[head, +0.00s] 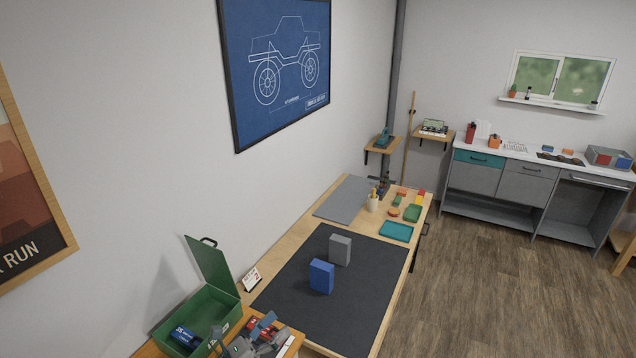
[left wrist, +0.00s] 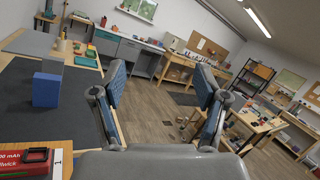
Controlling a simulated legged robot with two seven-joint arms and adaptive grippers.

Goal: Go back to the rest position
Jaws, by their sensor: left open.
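My left gripper (head: 242,332) is at the bottom of the head view, beside the open green box (head: 208,262) and above the near end of the wooden surface. In the left wrist view its two blue-padded fingers (left wrist: 160,92) are spread wide with nothing between them. A blue block (head: 321,276) and a grey block (head: 340,249) stand upright on the dark mat (head: 285,300), apart from the gripper. The blue block also shows in the left wrist view (left wrist: 46,90). My right gripper is in neither view.
A blue battery-like pack (head: 185,337) lies in the green box. A teal tray (head: 396,231) and small coloured parts lie at the bench's far end. Wooden floor (head: 480,290) is open to the right. A grey counter (head: 525,180) stands at the back.

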